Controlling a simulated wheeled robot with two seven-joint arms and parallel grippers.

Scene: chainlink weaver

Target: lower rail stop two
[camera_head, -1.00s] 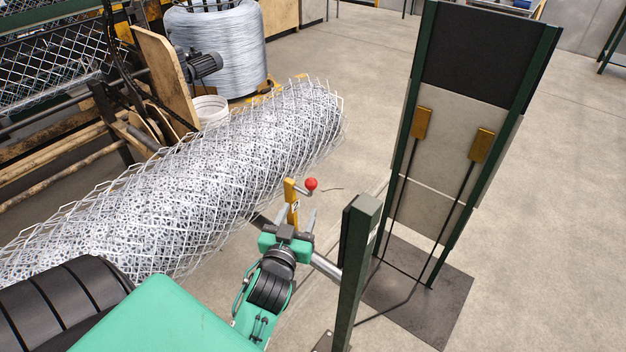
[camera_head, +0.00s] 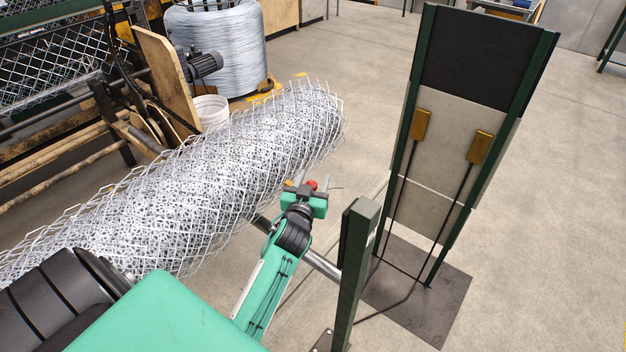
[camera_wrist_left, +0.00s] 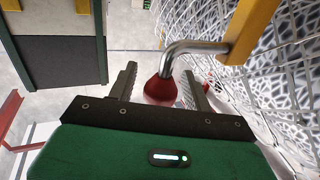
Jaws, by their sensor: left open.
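The rail stop has a red knob on a bent metal lever, which comes from a yellow bracket. In the head view, the knob (camera_head: 311,185) shows just beyond my left gripper (camera_head: 313,181), which hides most of the stop. In the left wrist view, the red knob (camera_wrist_left: 160,90) lies between the two open fingers of my left gripper (camera_wrist_left: 159,72). The lever (camera_wrist_left: 185,48) bends right to the yellow bracket (camera_wrist_left: 250,30). I cannot tell whether a finger touches the knob. My right gripper is out of view.
A large roll of chainlink mesh (camera_head: 215,170) lies left of the gripper, close to the bracket. A metal rail (camera_head: 322,264) runs behind my left arm to a dark green post (camera_head: 355,265). A tall panel stand (camera_head: 440,190) is at right. Open floor (camera_head: 560,200) lies beyond.

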